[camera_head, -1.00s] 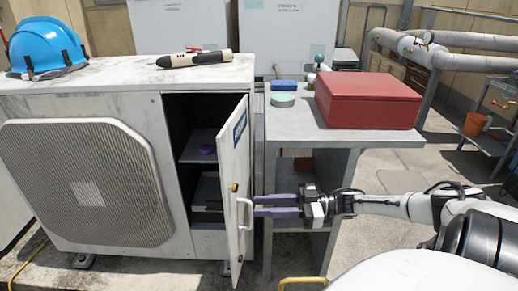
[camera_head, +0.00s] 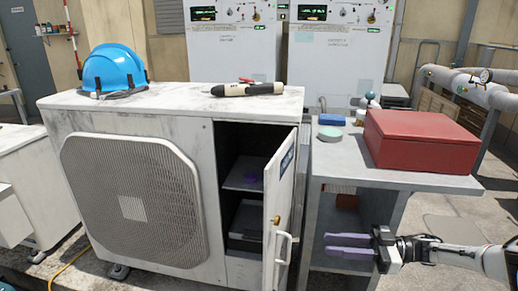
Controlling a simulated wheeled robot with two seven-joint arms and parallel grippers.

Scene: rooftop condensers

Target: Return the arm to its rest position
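My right gripper (camera_head: 326,245) is at the lower right, with its two purple fingers pointing left and a narrow gap between them. It is open and empty, to the right of the white handle (camera_head: 287,248) and apart from it. The handle is on the condenser's door (camera_head: 285,190), which stands ajar. Inside the condenser (camera_head: 65,128) are shelves, with a small purple item (camera_head: 252,177) in shadow on the upper one. My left gripper is not in view.
A grey metal stand (camera_head: 340,180) beside the door holds a red box (camera_head: 422,140), a blue block (camera_head: 331,120) and a green disc (camera_head: 330,133). A blue helmet (camera_head: 114,69) and a black-and-white tool (camera_head: 248,89) lie on the condenser. Pipes run at right.

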